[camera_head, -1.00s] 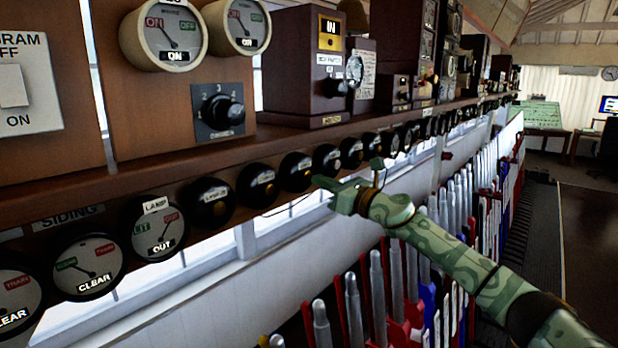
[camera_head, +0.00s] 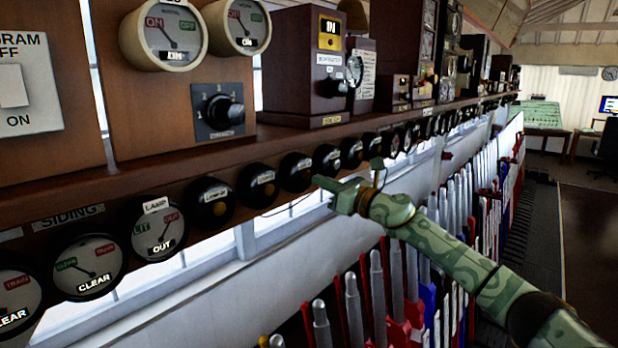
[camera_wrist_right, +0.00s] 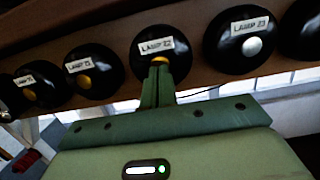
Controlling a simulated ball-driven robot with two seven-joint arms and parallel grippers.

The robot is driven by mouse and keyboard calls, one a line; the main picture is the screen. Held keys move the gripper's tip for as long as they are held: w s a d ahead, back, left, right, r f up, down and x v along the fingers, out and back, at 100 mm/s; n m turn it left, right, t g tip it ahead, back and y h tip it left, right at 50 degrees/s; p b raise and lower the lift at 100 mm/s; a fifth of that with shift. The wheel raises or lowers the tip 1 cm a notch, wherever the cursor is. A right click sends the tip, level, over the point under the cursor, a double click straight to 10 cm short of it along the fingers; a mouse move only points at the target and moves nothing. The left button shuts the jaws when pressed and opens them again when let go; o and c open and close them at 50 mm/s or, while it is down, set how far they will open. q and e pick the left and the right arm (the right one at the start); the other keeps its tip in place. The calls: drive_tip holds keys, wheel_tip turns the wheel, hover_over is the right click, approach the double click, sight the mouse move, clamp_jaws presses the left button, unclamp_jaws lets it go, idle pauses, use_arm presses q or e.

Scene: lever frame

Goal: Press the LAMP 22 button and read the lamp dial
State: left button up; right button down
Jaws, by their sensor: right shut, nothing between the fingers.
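The LAMP 22 button (camera_wrist_right: 161,59) is a small brass stud on a round black housing with a white label, in the right wrist view. My right gripper (camera_wrist_right: 160,68) is shut and empty. Its fingertips overlap the lower part of the stud; whether they press it I cannot tell. In the head view my right gripper (camera_head: 322,183) is just under the row of black housings. The lamp dial (camera_head: 160,231) is a round grey gauge with a LAMP label at lower left. It has LIT in green and OUT in red, its needle leans right toward OUT, and its flag reads OUT.
The LAMP 23 housing (camera_wrist_right: 243,38) with a silver stud is close on the right. A LAMP 21 housing (camera_wrist_right: 92,76) is on the left. A wooden shelf (camera_head: 270,135) with instrument boxes is above.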

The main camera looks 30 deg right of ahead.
idle(0.7)
drive_tip(key=shift+x, duration=0.9)
drive_tip(key=shift+v, duration=0.8)
drive_tip(key=shift+s, duration=0.1)
drive_tip(key=shift+s+d, duration=0.2)
drive_tip(key=shift+s, duration=0.1)
drive_tip(key=v, duration=0.4)
drive_tip(key=shift+r, duration=0.3)
drive_tip(key=shift+s, duration=0.1)
